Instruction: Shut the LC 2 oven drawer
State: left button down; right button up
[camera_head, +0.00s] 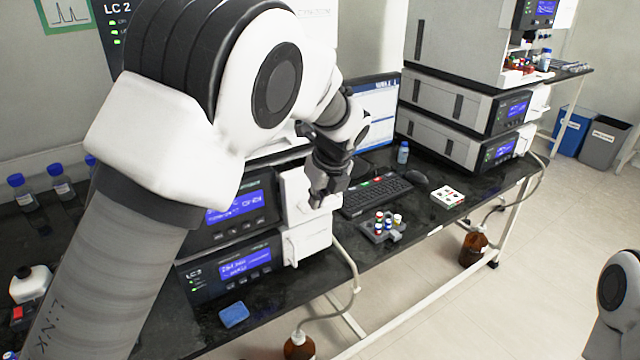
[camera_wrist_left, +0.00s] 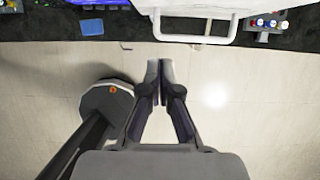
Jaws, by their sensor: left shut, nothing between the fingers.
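An LC 2 label (camera_head: 118,8) shows at the top left of the head view, on a unit mostly hidden by my left arm. A white drawer-like part with a bar handle (camera_wrist_left: 195,40) juts toward me at the top of the left wrist view. In the head view, white fronts (camera_head: 308,238) stand at the right of the stack; I cannot tell which one is the LC 2 oven drawer. My left gripper (camera_head: 320,203) is shut and empty in front of them. In the wrist view its fingertips (camera_wrist_left: 160,66) appear just short of the handle. My right gripper is out of view.
A vial rack (camera_head: 382,228), keyboard (camera_head: 375,193) and mouse (camera_head: 415,177) lie right of the stack. A blue sponge (camera_head: 234,315) lies near the bench front. A tube (camera_head: 352,290) hangs to a brown bottle (camera_head: 299,346). Another instrument stack (camera_head: 460,110) stands further right.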

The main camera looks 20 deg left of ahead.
aim_at(304, 198)
pick_arm(q)
jog(key=w+a+f, duration=0.1)
jog(key=w+a+f+p, duration=0.1)
jog(key=a+f, duration=0.1)
jog(key=shift+w+a, duration=0.25)
jog(key=shift+w, duration=0.1)
jog(key=shift+w+a+f, duration=0.1)
jog(key=shift+w+a, duration=0.15)
jog(key=shift+a, duration=0.15)
jog(key=shift+d, duration=0.1)
